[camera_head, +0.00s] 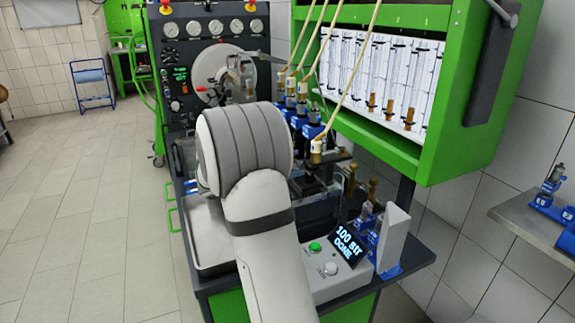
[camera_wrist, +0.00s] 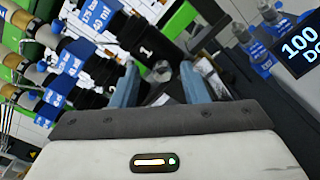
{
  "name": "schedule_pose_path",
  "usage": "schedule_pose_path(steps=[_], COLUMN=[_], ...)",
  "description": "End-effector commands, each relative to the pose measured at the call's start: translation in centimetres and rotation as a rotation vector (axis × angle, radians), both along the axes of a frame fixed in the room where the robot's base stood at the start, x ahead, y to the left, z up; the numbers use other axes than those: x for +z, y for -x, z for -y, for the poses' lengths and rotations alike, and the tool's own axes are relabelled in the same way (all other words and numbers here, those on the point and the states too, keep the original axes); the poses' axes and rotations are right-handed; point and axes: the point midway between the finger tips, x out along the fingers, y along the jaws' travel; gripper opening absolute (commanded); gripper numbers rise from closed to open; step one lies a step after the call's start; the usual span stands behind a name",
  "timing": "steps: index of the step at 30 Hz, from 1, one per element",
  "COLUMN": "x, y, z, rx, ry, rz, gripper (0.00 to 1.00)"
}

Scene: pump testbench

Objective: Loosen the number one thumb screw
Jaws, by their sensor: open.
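In the wrist view my gripper (camera_wrist: 160,78) is open, with its two blue-grey fingers apart. A black block (camera_wrist: 143,49) marked with a white 1 lies just beyond the fingertips. Small, partly blurred metallic parts show between and beyond the fingers; I cannot tell for sure which of them is the number one thumb screw. Nothing is clearly held. In the head view my arm covers much of the bench, and I cannot make out the fingers against the screw there.
Injectors with blue labels (camera_wrist: 73,58) stand close on the left in the wrist view. In the head view a green cabinet with measuring tubes (camera_head: 385,80) overhangs the bench at right. A display (camera_head: 348,243) reads "100 str DONE", beside a button box (camera_head: 322,270).

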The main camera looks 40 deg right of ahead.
Motion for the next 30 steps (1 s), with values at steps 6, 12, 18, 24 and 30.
schedule_pose_path(steps=[6,12,18,24,30], x=[-0.1,0.0,0.1,0.1,0.1], y=[-0.7,-1.7,-2.1,-2.1,-2.1], z=[-2.3,-5.6,-7.4,-7.5,-7.5], rx=[0.004,0.004,0.001,0.000,0.000], ry=[-0.001,0.000,0.000,0.000,0.000], rz=[0.000,0.000,0.000,0.000,0.000], gripper=[0.41,0.41,0.41,0.41,0.41])
